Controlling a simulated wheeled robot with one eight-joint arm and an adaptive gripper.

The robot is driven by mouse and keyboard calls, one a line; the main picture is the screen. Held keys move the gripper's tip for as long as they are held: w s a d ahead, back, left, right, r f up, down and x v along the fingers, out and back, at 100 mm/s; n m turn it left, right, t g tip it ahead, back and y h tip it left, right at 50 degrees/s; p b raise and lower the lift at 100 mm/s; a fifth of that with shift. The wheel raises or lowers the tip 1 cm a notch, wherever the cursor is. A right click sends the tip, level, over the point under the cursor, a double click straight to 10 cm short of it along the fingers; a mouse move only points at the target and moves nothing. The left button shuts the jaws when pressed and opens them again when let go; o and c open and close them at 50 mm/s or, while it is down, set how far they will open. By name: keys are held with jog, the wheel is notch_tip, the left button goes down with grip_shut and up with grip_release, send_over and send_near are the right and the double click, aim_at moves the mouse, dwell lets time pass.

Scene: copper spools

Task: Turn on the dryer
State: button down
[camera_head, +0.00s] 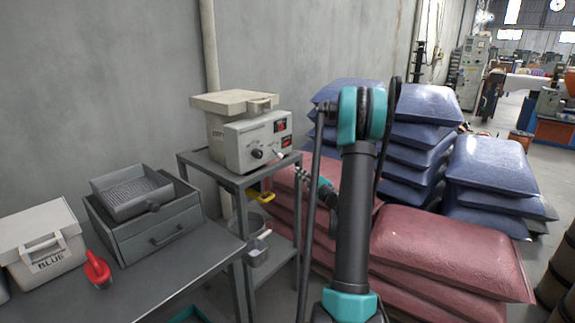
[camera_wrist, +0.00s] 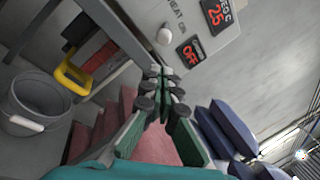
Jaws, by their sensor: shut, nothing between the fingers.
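The dryer (camera_head: 239,143) is a beige box with a flat lid on a grey metal stand. The upper display (camera_head: 280,126) reads 25 in the wrist view (camera_wrist: 216,14). The lower one (camera_head: 286,142) reads OFF in the wrist view (camera_wrist: 191,54). My gripper (camera_head: 280,156) is shut and empty, its tips (camera_wrist: 163,74) close to the panel, below the knob and OFF display. I cannot tell whether they touch it.
Red sacks (camera_head: 440,250) and blue sacks (camera_head: 490,174) are stacked to the right. A grey bucket (camera_wrist: 36,103) and a yellow-handled item (camera_wrist: 72,78) are at the stand's lower part. A table (camera_head: 180,270) at left bears a drawer box (camera_head: 150,235), a red scoop (camera_head: 97,269) and a white bin (camera_head: 40,245).

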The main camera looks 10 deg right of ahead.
aim_at(285, 162)
jog(key=x, duration=1)
jog(key=shift+s+d+r+g+h, duration=0.1)
jog(key=shift+s+r+g+h, duration=0.25)
jog(key=shift+g, duration=0.35)
jog(key=r+g+h, duration=0.1)
jog(key=g, duration=0.1)
jog(key=r+n+g+h, duration=0.1)
jog(key=r+g, duration=0.1)
jog(key=r+g+h, duration=0.1)
jog(key=g, duration=0.1)
jog(key=shift+s+d+r+n+g, duration=0.3)
jog(key=shift+r+n+g, duration=0.05)
jog(key=shift+n+g, duration=0.05)
jog(key=shift+r, duration=0.15)
dwell(0.4)
jog(key=shift+r, duration=0.65)
